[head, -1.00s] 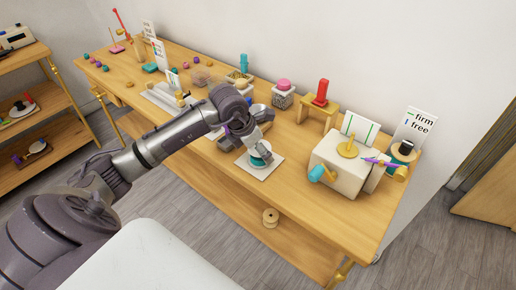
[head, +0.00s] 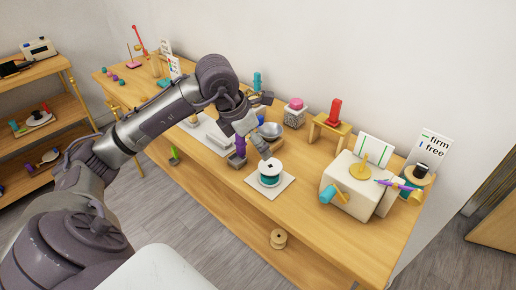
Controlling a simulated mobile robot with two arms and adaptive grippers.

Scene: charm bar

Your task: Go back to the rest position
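My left arm comes in from the left and ends in my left gripper (head: 250,152) over the table. Its fingers are spread apart and it looks empty. It is just behind and left of a white spool with teal thread (head: 270,168), which stands upright on a white square mat (head: 286,183). The gripper appears clear of the spool. A small purple part (head: 240,145) shows by the fingers; I cannot tell what it belongs to. My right gripper is not in view.
The wooden table (head: 310,229) holds a metal bowl (head: 270,131), a red stamp-like piece on a wooden stand (head: 334,112) and a cream box with a teal knob (head: 352,182). My arm hides part of the table. A shelf (head: 40,114) stands at left.

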